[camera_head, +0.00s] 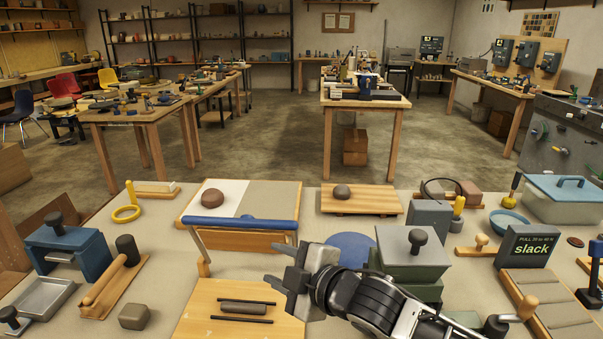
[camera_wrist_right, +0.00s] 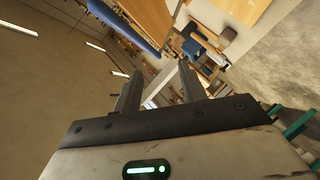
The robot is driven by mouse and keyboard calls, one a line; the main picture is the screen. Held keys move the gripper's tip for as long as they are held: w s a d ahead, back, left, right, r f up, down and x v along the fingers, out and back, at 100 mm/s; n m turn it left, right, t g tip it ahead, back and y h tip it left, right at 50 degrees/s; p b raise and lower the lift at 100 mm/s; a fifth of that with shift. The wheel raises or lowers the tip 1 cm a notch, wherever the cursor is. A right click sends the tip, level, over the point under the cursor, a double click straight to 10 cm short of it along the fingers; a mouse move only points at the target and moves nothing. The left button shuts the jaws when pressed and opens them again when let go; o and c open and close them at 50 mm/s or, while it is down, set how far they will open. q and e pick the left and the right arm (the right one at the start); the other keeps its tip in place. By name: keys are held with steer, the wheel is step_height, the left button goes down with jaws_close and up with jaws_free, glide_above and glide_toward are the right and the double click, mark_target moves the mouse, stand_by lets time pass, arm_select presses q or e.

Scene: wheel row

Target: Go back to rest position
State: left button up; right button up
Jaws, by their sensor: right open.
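My right gripper (camera_head: 282,282) is over the near middle of the workbench, above the right edge of a wooden board. Its two fingers stand apart with nothing between them. The fingers also show in the right wrist view (camera_wrist_right: 158,92), apart and empty, with the room seen tilted beyond them. My right arm comes in from the bottom right. My left gripper does not show in the head view.
A wooden board (camera_head: 205,318) with a grey bar (camera_head: 243,308) lies left of my right gripper. A blue-edged slab stand (camera_head: 240,224) is behind it. A grey-green box (camera_head: 410,255) with a knob stands close at right. A "slack" sign (camera_head: 526,246) is farther right.

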steer(key=s+d+f+m+h, duration=0.4)
steer(key=s+d+f+m, duration=0.5)
steer(key=s+d+f, duration=0.1)
steer(key=s+d+f+m+h, duration=0.4)
steer(key=s+d+f+m, duration=0.5)
steer(key=f, duration=0.6)
steer(key=s+d, duration=0.1)
steer(key=s, duration=0.1)
steer(key=shift+s+d, duration=0.35)
steer(key=shift+d, duration=0.05)
